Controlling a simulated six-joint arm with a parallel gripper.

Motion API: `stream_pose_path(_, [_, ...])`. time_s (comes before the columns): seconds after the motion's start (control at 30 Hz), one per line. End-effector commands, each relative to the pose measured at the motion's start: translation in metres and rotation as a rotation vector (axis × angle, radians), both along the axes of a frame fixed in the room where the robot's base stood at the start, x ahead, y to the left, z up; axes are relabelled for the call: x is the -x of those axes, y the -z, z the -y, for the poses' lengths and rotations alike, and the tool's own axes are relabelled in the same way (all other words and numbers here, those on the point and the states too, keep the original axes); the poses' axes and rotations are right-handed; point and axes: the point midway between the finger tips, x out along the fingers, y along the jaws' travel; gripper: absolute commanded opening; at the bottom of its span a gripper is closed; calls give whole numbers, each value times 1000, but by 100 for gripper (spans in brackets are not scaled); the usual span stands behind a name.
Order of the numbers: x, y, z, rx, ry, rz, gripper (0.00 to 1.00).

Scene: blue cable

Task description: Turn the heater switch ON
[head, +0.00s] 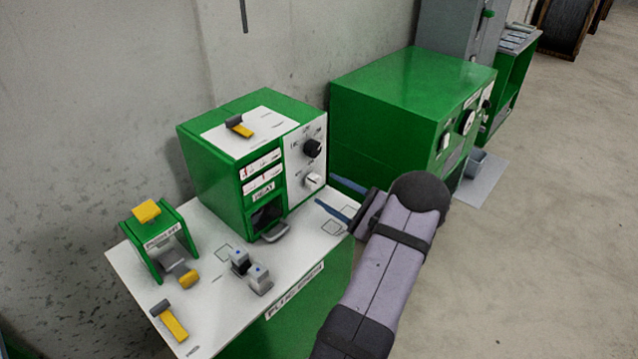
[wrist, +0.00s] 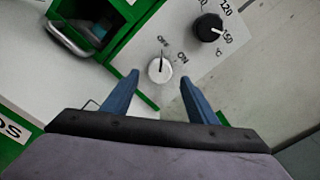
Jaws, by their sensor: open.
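The heater switch is a white round knob (head: 313,180) low on the white front panel of the green heater box (head: 215,160). In the wrist view the knob (wrist: 160,70) has OFF and ON labels beside it, and its dark mark points towards OFF. My gripper (head: 327,192) is open, in front of the panel at the right of the heater. In the wrist view its two blue fingers (wrist: 160,76) appear on either side of the knob, with nothing between them held. I cannot tell whether the fingertips touch it.
A black temperature dial (head: 312,148) sits above the switch. A heater opening with a grey handle (head: 275,232) is to its left. Yellow-handled tools (head: 173,322) and small blocks (head: 259,279) lie on the white tabletop (head: 215,300). A larger green machine (head: 400,95) stands behind.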

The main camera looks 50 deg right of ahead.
Motion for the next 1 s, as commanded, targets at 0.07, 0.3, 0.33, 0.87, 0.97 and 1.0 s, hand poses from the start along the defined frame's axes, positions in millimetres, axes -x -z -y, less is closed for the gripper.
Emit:
stream_pose_path(0.07, [-12,-2,-1,0,-4,0,53])
stream_pose_path(0.3, [-39,-1,-1,-1,-4,0,53])
stream_pose_path(0.33, [-42,-1,-1,-1,-3,-1,53])
stream_pose_path(0.87, [-48,0,0,-1,-2,-1,27])
stream_pose_path(0.97, [-48,0,-1,-1,-2,-1,12])
stream_pose_path(1.0, [-48,0,0,-1,-2,-1,12])
